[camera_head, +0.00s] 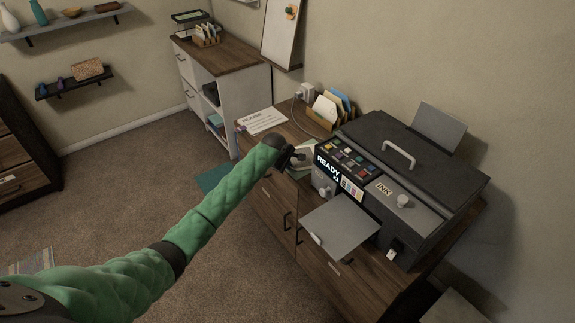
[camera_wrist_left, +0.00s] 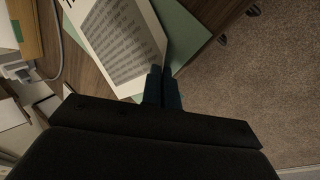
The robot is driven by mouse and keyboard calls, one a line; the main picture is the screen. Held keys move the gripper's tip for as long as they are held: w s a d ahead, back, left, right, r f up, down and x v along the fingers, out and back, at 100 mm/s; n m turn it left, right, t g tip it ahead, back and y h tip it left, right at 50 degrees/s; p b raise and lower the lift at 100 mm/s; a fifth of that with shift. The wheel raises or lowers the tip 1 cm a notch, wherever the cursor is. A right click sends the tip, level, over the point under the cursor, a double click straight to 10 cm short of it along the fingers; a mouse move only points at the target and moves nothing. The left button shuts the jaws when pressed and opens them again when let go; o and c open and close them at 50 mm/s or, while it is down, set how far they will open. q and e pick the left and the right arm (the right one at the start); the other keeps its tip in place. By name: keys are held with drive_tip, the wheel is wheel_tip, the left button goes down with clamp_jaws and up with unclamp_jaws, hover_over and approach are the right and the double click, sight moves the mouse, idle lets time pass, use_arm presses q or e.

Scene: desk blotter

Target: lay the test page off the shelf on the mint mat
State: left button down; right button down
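My left gripper (camera_head: 293,156) hangs over the desk, left of the printer. A mint mat (camera_wrist_left: 190,40) shows beside and partly under that page; my arm hides much of this area in the head view. A plain grey, sheet-like surface (camera_head: 340,226) covers the printer's front shelf; I cannot tell paper from bare shelf. My right gripper is not in view.
The dark printer (camera_head: 430,185) fills the desk's right part, with a READY panel (camera_head: 328,168). A letter rack (camera_head: 325,112), a white plug and its cable stand near the wall. A white cabinet (camera_head: 222,85) stands beyond the desk. Carpet lies open in front.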

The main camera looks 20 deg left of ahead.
use_arm(q)
drive_tip(key=c, duration=2)
unclamp_jaws()
drive_tip(key=shift+f, duration=0.1)
drive_tip(key=shift+o, duration=0.2)
